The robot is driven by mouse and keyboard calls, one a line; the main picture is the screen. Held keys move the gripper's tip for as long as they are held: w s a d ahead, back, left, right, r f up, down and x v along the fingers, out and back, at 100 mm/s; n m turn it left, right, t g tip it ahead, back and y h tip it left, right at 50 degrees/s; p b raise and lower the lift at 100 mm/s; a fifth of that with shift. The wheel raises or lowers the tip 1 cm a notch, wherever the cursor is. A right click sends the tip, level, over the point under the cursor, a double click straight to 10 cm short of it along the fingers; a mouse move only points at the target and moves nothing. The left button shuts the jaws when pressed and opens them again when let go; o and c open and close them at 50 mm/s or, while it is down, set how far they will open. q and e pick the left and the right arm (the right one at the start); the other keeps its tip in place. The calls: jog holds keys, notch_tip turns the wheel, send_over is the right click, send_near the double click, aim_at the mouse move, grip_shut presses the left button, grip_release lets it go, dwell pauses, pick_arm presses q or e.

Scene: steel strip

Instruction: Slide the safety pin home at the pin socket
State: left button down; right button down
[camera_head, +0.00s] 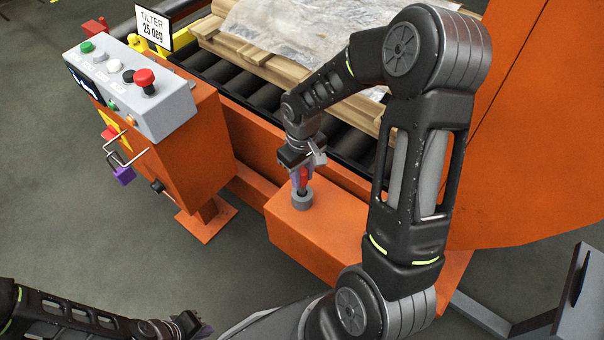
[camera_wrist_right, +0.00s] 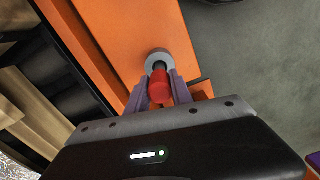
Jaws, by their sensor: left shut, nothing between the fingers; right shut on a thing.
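The safety pin (camera_head: 303,177) has a red grip, and my right gripper (camera_head: 302,186) is shut on it. The pin stands over the grey ring-shaped pin socket (camera_head: 302,201) on top of an orange block. In the right wrist view the red grip (camera_wrist_right: 160,87) sits between the fingers, with the grey socket ring (camera_wrist_right: 158,58) just beyond it. The pin's lower end lies at the ring; how deep it sits is hidden. My left gripper (camera_head: 203,328) is shut and empty at the bottom of the head view, away from the socket.
An orange control box (camera_head: 135,90) with buttons, a red mushroom button and a purple padlock (camera_head: 123,175) stands to the left. Behind are black rollers (camera_head: 215,70) and a wooden pallet (camera_head: 262,62) under clear film. Grey floor is open at lower left.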

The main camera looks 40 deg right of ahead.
jog(key=shift+f+b, duration=0.75)
jog(key=shift+f, duration=0.25)
jog(key=c, duration=1.1)
grip_release()
jog(key=shift+o, duration=0.2)
notch_tip(320, 180, up, 8)
jog(key=shift+f+p, duration=0.1)
jog(key=shift+p, duration=0.9)
